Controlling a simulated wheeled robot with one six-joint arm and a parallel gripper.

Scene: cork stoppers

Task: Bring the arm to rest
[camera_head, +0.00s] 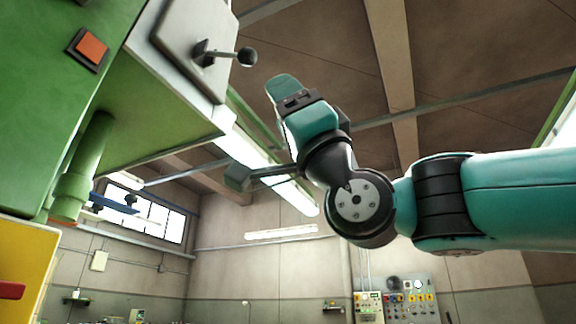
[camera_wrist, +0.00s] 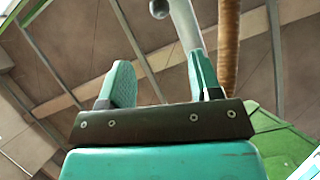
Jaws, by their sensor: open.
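My gripper (camera_head: 287,92) is raised in the head view, tilted up and to the left at the end of my teal arm, which reaches in from the right edge. In the wrist view its two teal fingers (camera_wrist: 162,82) stand apart with nothing held between them. The fingers overlap in the head view, so the gap does not show there. No cork stoppers are visible in either view.
A green machine (camera_head: 165,125) fills the upper left, close to my gripper. Its lever with a dark ball knob (camera_head: 246,57) sticks out toward the gripper. A ball knob (camera_wrist: 158,8) also shows beyond the fingers in the wrist view. A control panel (camera_head: 397,303) is on the far wall.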

